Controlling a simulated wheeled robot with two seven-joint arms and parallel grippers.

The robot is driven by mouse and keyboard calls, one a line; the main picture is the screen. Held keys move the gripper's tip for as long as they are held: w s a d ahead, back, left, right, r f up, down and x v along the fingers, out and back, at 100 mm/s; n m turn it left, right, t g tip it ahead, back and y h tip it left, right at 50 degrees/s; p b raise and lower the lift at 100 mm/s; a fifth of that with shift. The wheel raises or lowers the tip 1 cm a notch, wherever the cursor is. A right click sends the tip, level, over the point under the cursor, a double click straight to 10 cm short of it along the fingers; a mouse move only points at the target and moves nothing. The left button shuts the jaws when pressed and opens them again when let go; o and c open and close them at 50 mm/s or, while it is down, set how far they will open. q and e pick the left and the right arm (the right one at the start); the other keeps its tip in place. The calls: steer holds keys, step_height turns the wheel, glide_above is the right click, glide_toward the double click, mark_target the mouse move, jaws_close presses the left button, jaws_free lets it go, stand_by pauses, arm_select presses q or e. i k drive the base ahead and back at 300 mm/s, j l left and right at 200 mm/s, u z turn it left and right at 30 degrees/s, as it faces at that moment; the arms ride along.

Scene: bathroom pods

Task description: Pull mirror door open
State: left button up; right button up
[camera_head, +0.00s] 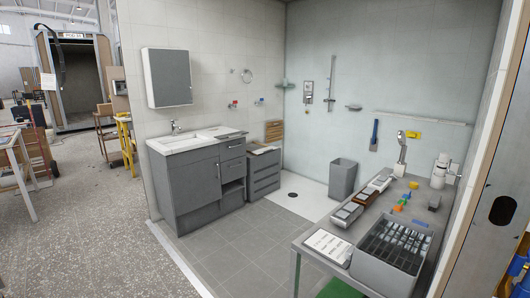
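The mirror cabinet (168,77) hangs on the left tiled wall above the sink. Its front mirror door (171,78) looks closed and grey, and a pale side panel shows at its left. No handle can be made out on it at this size. Neither of my grippers is in the head view.
A grey vanity with a white sink (190,139) stands below the cabinet, with a drawer unit (263,172) to its right. A table (321,263) with a grey crate (391,260) and tools is at front right. The grey tiled floor (244,240) before the vanity is clear.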

mark_target(170, 72)
steer(key=i+u, duration=0.15)
steer(key=u, duration=0.35)
steer(key=i+u, duration=0.2)
steer(key=i, duration=0.7)
steer(key=i+u, duration=0.2)
steer(key=i, duration=0.65)
steer(key=i+l+z, duration=0.1)
steer(key=i+z, duration=0.25)
steer(key=i, duration=0.2)
steer(key=i+z, duration=0.35)
steer(key=i, duration=0.2)
steer(key=i+j+z, duration=0.35)
steer(key=i, duration=0.2)
steer(key=l, duration=0.1)
